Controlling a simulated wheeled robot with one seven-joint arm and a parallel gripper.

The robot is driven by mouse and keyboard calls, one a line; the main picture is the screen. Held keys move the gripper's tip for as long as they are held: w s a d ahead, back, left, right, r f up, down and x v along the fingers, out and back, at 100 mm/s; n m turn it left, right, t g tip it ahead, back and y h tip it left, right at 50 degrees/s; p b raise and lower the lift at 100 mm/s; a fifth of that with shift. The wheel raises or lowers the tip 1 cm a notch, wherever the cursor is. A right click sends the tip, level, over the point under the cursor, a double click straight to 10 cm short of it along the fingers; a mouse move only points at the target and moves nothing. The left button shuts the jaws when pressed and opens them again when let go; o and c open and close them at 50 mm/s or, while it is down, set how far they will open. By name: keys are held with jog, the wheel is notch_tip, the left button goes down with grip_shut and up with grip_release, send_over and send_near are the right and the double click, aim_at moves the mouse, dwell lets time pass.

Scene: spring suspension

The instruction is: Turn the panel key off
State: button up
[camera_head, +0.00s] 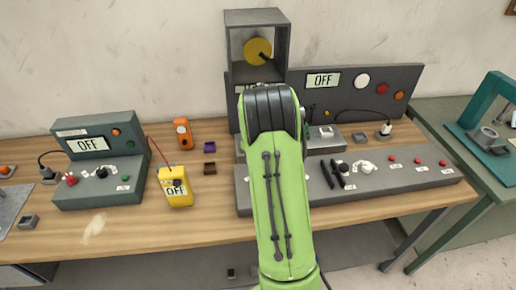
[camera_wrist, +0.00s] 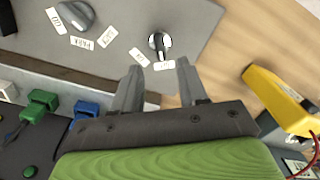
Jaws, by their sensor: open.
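The grey control panel (camera_head: 430,177) lies along the bench, with an upright back board (camera_head: 345,101) whose display (camera_head: 323,80) reads OFF. In the wrist view, a small round switch with a pale handle, apparently the panel key (camera_wrist: 160,42), sits on the panel's grey face (camera_wrist: 115,65). Its handle points toward the white label (camera_wrist: 164,65) nearest my gripper; the lettering is too small to read surely. My gripper (camera_wrist: 158,68) is open and empty, its two fingertips just short of the key, one to each side. In the head view my green arm hides the gripper and key.
A grey knob (camera_wrist: 75,15) with several labels is beside the key. Green (camera_wrist: 38,105) and blue (camera_wrist: 86,108) connectors stand at the wrist view's left. A yellow meter (camera_head: 175,186) and a smaller grey box (camera_head: 100,188) stand left on the bench. Bare wood (camera_head: 130,225) shows in front.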

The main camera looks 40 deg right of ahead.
notch_tip(320, 180, up, 8)
jog(key=shift+r+p, duration=0.2)
jog(key=shift+p, duration=0.15)
